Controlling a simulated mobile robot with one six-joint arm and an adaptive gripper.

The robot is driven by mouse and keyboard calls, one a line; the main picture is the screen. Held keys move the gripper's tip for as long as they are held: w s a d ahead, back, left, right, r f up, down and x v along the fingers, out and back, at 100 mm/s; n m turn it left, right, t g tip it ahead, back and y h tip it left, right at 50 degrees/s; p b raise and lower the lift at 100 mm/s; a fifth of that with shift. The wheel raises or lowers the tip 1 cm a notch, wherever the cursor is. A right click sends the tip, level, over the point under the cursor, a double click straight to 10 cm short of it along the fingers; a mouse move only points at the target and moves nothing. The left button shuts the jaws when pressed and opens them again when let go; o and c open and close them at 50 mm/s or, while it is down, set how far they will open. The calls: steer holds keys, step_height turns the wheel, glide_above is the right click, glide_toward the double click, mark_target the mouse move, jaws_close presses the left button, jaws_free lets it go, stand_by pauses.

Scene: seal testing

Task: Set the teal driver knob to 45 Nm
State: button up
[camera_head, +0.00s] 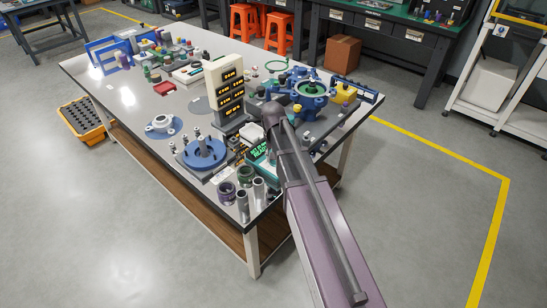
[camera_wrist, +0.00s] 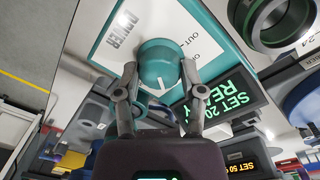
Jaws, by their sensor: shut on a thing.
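The teal driver knob (camera_wrist: 158,58) shows in the wrist view on a white panel with a teal edge. It has a white pointer mark on the side facing my gripper. My gripper (camera_wrist: 158,76) has one finger on each side of the knob and is shut on it. In the head view the display (camera_head: 262,153) shows at the near edge of the table; my arm hides the knob and fingers there.
In the head view, a blue round fixture (camera_head: 204,153), dark rings and grey cylinders (camera_head: 259,190) stand close by on the table. A beige tower with lit labels (camera_head: 226,90) rises behind. An orange-lit display (camera_wrist: 240,167) shows low in the wrist view. Floor right of the table is clear.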

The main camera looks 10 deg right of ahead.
steer(key=m, duration=0.4)
steer(key=shift+s+m, duration=0.2)
steer(key=shift+m, duration=0.1)
steer(key=m, duration=0.4)
steer(key=shift+g, duration=0.3)
steer(key=o, duration=1.1)
steer(key=shift+o, duration=0.2)
steer(key=shift+w, duration=0.1)
